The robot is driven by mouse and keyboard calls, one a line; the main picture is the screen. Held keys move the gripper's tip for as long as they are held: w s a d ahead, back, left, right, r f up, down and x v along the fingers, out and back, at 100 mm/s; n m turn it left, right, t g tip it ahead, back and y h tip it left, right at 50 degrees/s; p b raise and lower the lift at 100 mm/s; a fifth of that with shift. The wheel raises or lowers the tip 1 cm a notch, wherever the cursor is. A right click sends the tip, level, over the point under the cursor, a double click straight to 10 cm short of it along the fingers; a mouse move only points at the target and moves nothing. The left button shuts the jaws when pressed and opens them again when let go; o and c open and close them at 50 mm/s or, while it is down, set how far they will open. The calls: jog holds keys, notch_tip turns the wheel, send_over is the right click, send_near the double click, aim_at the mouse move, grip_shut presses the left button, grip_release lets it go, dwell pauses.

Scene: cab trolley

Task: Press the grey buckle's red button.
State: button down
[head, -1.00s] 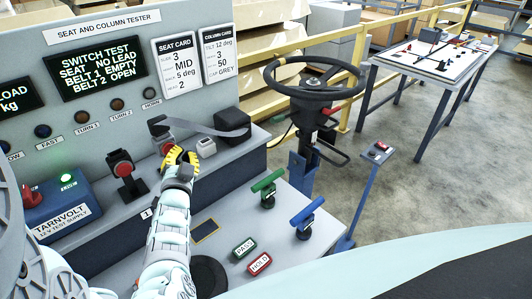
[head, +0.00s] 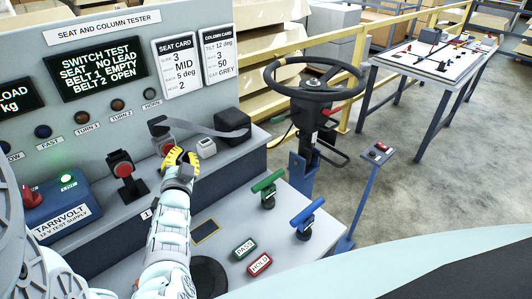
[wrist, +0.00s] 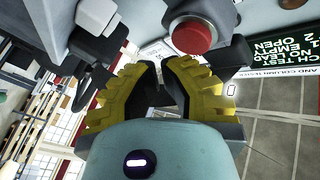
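The grey buckle (head: 160,138) stands on the tester's ledge in the head view, with a red button (head: 167,148) facing out. My gripper (head: 179,155) is just in front of it and partly covers it. In the wrist view the red button (wrist: 194,37) is round, in a grey housing, just beyond and a little right of my fingertips (wrist: 161,64). The yellow fingers curve in with their tips close together, and nothing shows held between them. A gap seems to remain between fingertips and button; I cannot tell its depth.
A black stand with a red button (head: 121,168) is left of my gripper. Green (head: 267,187) and blue (head: 307,216) T-handles stand on the bench. The screen (head: 96,69) reads BELT 2 OPEN.

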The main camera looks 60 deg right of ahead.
jog(key=shift+w, duration=0.15)
jog(key=shift+w+d, duration=0.15)
jog(key=shift+w, duration=0.1)
jog(key=shift+w+d+b, duration=0.1)
jog(key=shift+w+b, duration=0.2)
jog(key=shift+w, duration=0.25)
dwell(0.9)
dwell(0.3)
jog(key=shift+s+a+p, duration=0.2)
jog(key=shift+s+p, duration=0.1)
jog(key=shift+s, duration=0.7)
jog(key=s, duration=0.2)
jog(key=s+a, duration=0.1)
jog(key=s, duration=0.2)
jog(key=shift+a+p, duration=0.1)
jog(key=shift+p, duration=0.3)
jog(key=shift+w, duration=0.15)
